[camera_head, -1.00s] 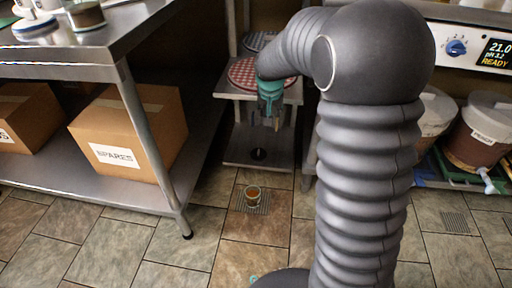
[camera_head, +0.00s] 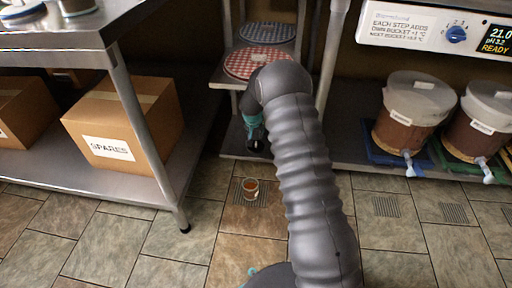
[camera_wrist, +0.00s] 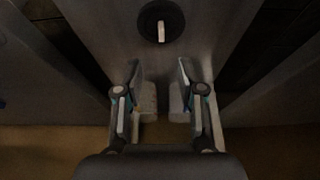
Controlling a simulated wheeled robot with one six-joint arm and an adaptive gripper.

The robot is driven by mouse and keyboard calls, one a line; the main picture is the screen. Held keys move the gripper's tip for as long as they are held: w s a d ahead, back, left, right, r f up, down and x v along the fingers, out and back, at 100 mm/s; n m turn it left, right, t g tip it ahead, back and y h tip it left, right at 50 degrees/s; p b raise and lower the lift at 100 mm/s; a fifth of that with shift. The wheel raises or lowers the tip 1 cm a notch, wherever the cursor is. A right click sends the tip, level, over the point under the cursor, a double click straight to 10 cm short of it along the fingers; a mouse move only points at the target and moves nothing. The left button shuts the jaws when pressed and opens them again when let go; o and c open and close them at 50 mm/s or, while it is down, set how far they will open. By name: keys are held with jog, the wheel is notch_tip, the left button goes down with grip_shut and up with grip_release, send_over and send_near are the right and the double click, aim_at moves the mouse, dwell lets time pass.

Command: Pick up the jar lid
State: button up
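A dark round lid with a pale bar-shaped handle (camera_wrist: 161,30) lies on a grey metal surface at the top middle of the wrist view. It seems to be the jar lid. My gripper (camera_wrist: 161,90) is open and empty, its two fingers spread below the lid in that view, apart from it. In the head view my gripper (camera_head: 255,140) is down at the low shelf (camera_head: 233,146) of the middle rack, partly hidden by my arm. The lid cannot be made out clearly there.
Red-checked (camera_head: 242,66) and blue-checked (camera_head: 268,33) round pieces lie on shelves above. A small amber cup (camera_head: 250,188) stands on the floor. A steel table with a SPARES box (camera_head: 107,150) is at left; lidded buckets (camera_head: 405,134) stand at right.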

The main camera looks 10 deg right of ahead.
aim_at(256, 143)
jog(key=x, duration=1)
jog(key=shift+w+f, duration=0.2)
jog(key=shift+f, duration=0.1)
grip_shut()
